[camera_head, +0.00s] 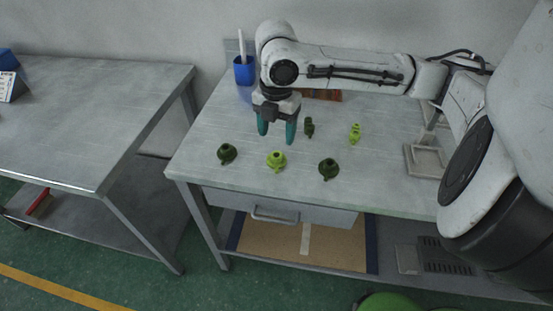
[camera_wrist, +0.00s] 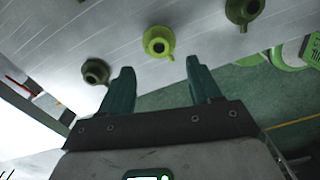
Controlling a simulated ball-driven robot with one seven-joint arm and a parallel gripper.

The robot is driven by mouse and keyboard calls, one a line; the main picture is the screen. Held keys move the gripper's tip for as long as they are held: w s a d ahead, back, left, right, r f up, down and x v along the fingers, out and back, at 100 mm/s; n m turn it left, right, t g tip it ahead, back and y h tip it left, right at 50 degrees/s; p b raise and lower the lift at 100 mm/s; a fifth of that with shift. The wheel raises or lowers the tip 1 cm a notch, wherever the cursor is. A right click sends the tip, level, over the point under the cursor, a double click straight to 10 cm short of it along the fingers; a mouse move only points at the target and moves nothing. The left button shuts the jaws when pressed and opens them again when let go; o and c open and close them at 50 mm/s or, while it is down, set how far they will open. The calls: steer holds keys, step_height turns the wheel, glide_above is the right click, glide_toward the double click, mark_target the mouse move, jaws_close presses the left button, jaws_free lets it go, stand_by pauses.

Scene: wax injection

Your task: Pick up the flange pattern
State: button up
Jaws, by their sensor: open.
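Three round flange-shaped pieces with raised necks stand in a row near the front of the table: a dark green one (camera_head: 227,153) at left, a yellow-green one (camera_head: 277,160) in the middle, and a dark green one (camera_head: 328,168) at right. I cannot tell which is meant by the flange pattern. My gripper (camera_head: 277,136) points down, open and empty, above the table just behind the middle piece. In the wrist view the yellow-green piece (camera_wrist: 158,42) lies beyond and between the two teal fingertips (camera_wrist: 160,66), apart from both. The left dark piece (camera_wrist: 95,72) is outside the left finger.
Behind stand a narrow dark green piece (camera_head: 309,127) and a bright green one (camera_head: 355,134). A blue cup (camera_head: 244,71) is at the back left, a pale metal stand (camera_head: 425,160) at the right. Another table (camera_head: 80,120) is across a gap to the left.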

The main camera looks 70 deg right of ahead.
mark_target(276, 155)
steer(key=shift+f, duration=3.85)
steer(key=c, duration=1.1)
steer(key=shift+r, duration=0.1)
steer(key=shift+r, duration=0.4)
step_height(276, 155, up, 2)
steer(key=shift+w+r, duration=0.1)
steer(key=shift+r, duration=0.05)
steer(key=s+a+r+p, duration=0.3)
steer(key=p, duration=0.2)
steer(key=s+a+r+p, duration=0.3)
steer(key=a+p, duration=0.1)
steer(key=p, duration=0.1)
steer(key=s+a+r+p, duration=0.2)
steer(key=a+r+p, duration=0.1)
steer(key=p, duration=0.2)
steer(key=shift+s+a+r, duration=0.35)
steer(key=shift+s+r, duration=0.05)
